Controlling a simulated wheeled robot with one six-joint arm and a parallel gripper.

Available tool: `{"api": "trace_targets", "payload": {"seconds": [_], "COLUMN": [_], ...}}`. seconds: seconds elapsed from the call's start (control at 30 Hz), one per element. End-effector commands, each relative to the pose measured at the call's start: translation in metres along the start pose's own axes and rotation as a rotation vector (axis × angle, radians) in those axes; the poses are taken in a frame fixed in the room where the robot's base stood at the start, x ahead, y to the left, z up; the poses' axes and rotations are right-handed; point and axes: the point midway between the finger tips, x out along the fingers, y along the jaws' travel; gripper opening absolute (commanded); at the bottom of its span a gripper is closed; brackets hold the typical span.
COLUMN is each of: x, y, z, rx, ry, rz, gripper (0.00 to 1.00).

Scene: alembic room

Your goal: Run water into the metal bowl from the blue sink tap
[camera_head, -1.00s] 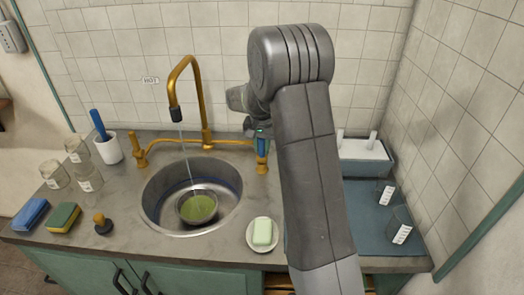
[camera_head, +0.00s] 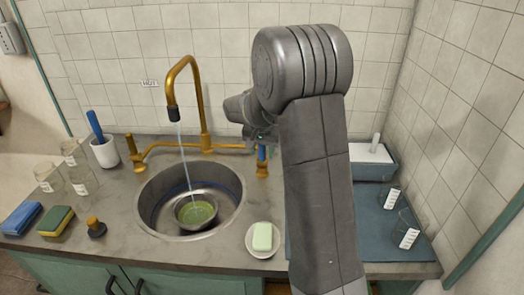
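The metal bowl (camera_head: 196,213) stands in the round sink basin (camera_head: 151,205) with greenish liquid in it. A thin stream of water (camera_head: 185,158) runs from the black tip of the brass spout (camera_head: 183,82) down into the bowl. The blue-marked tap handle (camera_head: 262,158) is at the right end of the brass fixture. My gripper (camera_head: 262,137) is at or just above this handle, mostly hidden behind my arm. I cannot tell whether its fingers are open or touch the handle. The other tap handle (camera_head: 139,166) is at the left, under a "HOT" label (camera_head: 150,83).
A soap dish (camera_head: 250,247) with green soap is right of the sink. Sponges (camera_head: 56,221), a stopper (camera_head: 96,227), glass jars (camera_head: 82,181) and a white cup (camera_head: 105,152) stand at the left. Beakers (camera_head: 409,237) and a tray (camera_head: 370,161) are at the right.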

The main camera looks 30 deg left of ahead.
Motion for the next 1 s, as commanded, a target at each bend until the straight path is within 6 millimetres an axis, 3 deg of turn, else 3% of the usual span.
{"api": "trace_targets", "payload": {"seconds": [0.27, 0.73, 1.0], "x": [-0.007, -0.105, -0.135], "y": [0.000, 0.000, 0.000], "z": [0.000, -0.001, 0.000], "rx": [0.000, 0.000, 0.000], "ry": [0.001, 0.003, 0.001], "rz": [-0.001, -0.002, -0.001], "gripper": [0.44, 0.44, 0.44]}}
